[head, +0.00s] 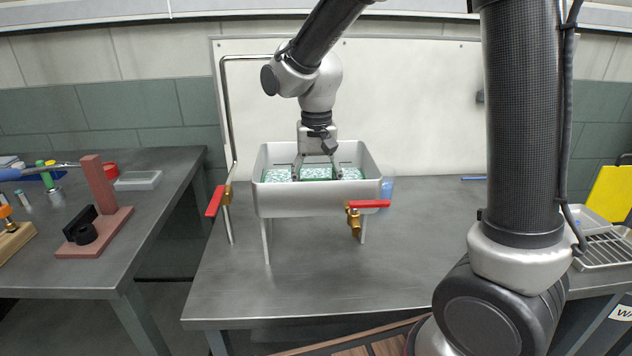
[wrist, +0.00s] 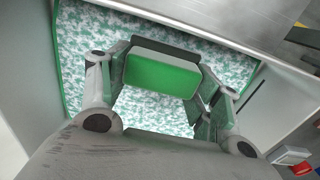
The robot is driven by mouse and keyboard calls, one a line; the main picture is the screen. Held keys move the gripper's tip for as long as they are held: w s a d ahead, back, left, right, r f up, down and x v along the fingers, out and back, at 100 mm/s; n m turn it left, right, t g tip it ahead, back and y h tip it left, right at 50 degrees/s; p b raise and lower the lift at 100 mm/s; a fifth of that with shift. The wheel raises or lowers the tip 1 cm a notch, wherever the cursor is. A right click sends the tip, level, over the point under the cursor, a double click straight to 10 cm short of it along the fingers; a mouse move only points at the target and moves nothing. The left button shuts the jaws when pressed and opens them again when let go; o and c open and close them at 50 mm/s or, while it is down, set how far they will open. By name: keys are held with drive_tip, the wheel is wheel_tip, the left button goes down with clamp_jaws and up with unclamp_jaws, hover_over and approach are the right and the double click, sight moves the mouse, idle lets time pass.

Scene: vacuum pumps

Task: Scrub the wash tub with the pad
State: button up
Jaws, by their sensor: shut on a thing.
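The wash tub (head: 312,203) is a light grey, open-topped box on legs above the middle table. Its inside shows a green-and-white speckled surface (wrist: 85,45), also visible in the head view (head: 278,174). My gripper (head: 318,172) reaches straight down into the tub. In the wrist view my gripper (wrist: 165,85) is shut on a green pad (wrist: 162,75) with a dark backing. The pad is over the speckled surface; I cannot tell whether it touches it. The tub's front wall hides the lower part of the inside in the head view.
Red-handled brass valves (head: 355,218) (head: 218,200) are at the tub's front right and left. A bent metal pipe (head: 226,120) rises at its left. A left bench (head: 150,215) holds a reddish stand (head: 98,200) and small items. The table front (head: 330,285) is clear.

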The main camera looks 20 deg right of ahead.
drive_tip(key=shift+f, duration=0.75)
drive_tip(key=shift+d, duration=0.1)
